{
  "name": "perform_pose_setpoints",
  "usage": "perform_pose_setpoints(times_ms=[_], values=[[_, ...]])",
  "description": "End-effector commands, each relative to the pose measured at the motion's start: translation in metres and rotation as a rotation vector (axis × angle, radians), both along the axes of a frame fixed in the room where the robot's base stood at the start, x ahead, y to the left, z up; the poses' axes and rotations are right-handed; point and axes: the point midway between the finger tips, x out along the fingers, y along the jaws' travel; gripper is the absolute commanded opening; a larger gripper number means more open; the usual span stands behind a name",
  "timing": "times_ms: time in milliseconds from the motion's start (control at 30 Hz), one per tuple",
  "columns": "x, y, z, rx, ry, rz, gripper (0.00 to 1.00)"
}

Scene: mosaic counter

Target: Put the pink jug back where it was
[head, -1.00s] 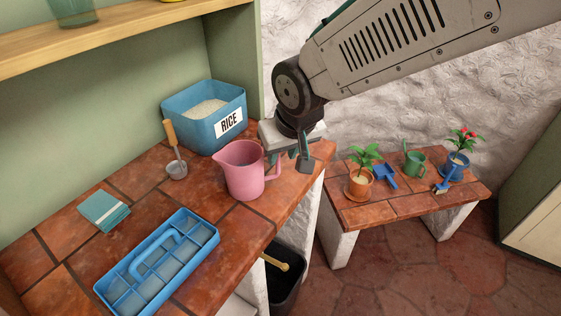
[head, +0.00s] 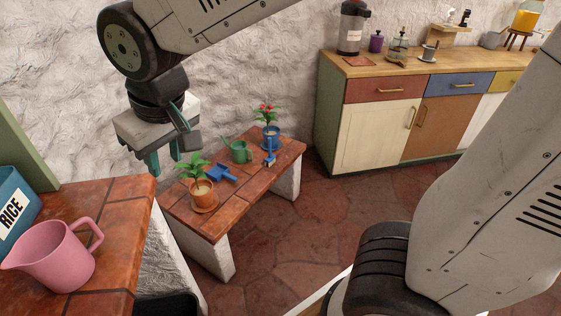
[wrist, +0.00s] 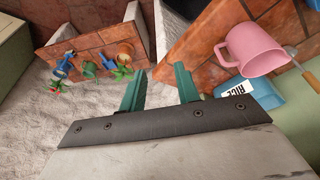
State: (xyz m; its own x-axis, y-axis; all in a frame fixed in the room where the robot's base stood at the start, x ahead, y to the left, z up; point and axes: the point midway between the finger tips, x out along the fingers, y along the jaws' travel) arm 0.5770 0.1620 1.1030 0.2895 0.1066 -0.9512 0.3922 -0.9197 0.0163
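The pink jug (head: 56,258) stands upright on the tiled counter (head: 118,212), near its right end, with its handle to the right. It also shows in the wrist view (wrist: 254,50). My gripper (head: 166,160) is open and empty, raised beyond the counter's right end and apart from the jug. In the wrist view its two green fingers (wrist: 160,86) stand apart with nothing between them.
A blue rice bin (head: 14,215) stands behind the jug. A cabinet (head: 375,130) stands at the back right. Floor between is clear.

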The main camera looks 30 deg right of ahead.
Motion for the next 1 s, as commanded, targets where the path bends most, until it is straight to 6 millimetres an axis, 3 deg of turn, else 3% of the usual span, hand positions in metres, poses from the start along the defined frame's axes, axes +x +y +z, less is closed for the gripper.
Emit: perform_pose_setpoints(times_ms=[33,100,200,300,400,533,1000], values=[[-0.013,-0.044,0.007,-0.007,0.016,-0.074,0.32],[-0.038,-0.09,0.009,-0.021,0.051,-0.153,0.32],[-0.078,-0.14,0.008,-0.031,0.103,-0.253,0.32],[-0.115,-0.17,0.004,-0.032,0.146,-0.33,0.32],[-0.14,-0.185,-0.001,-0.029,0.177,-0.379,0.32],[-0.155,-0.193,-0.004,-0.027,0.197,-0.406,0.32],[-0.157,-0.194,-0.004,-0.027,0.2,-0.406,0.32]])
